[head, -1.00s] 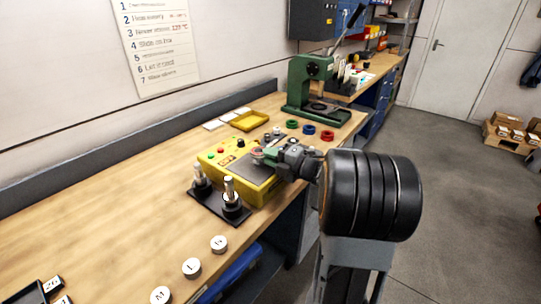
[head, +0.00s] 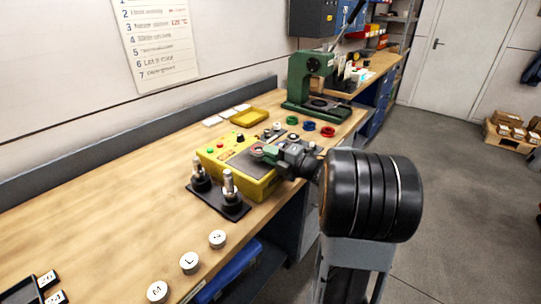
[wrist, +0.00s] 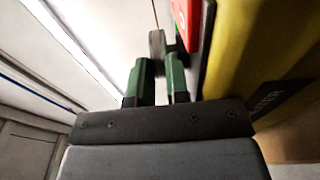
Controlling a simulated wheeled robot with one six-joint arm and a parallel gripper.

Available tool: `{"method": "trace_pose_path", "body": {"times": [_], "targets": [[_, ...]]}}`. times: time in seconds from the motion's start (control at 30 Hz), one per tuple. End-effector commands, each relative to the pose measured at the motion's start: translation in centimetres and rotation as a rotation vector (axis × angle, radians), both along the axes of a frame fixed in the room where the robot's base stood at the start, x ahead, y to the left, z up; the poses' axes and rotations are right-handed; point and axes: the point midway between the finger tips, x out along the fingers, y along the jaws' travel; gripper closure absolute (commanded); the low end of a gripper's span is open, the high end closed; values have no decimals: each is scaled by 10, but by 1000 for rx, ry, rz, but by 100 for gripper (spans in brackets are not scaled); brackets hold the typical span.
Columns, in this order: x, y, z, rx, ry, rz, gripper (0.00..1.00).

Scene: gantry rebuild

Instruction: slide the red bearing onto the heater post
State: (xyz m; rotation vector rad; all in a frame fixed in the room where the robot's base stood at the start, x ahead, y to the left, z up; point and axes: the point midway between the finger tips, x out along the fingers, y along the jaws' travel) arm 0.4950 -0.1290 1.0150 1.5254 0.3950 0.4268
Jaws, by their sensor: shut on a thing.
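My gripper (head: 268,152) reaches in from the right over the top of the yellow heater box (head: 262,189). Its green fingers (wrist: 158,82) are shut on a small grey metal ring with a reddish face, which I take to be the red bearing (head: 257,149). In the wrist view the bearing (wrist: 157,44) shows nearly edge-on between the fingertips, beside the yellow heater wall (wrist: 245,50). The heater post is not clearly visible; the bearing and fingers cover that part of the heater top. I cannot tell whether the bearing is around the post.
The bench's left middle is clear.

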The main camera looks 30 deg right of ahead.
Motion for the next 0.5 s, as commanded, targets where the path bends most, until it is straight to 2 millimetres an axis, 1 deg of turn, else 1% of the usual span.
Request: {"method": "trace_pose_path", "body": {"times": [0.03, 0.23, 0.27, 0.43, 0.5], "targets": [[-2, 1, -13, 3, 29, 2, 100], [-1, 1, -14, 3, 31, 1, 100], [-1, 1, -14, 3, 31, 1, 82], [-2, 1, -15, 3, 32, 1, 65], [-4, -1, -15, 3, 32, -1, 65]]}}
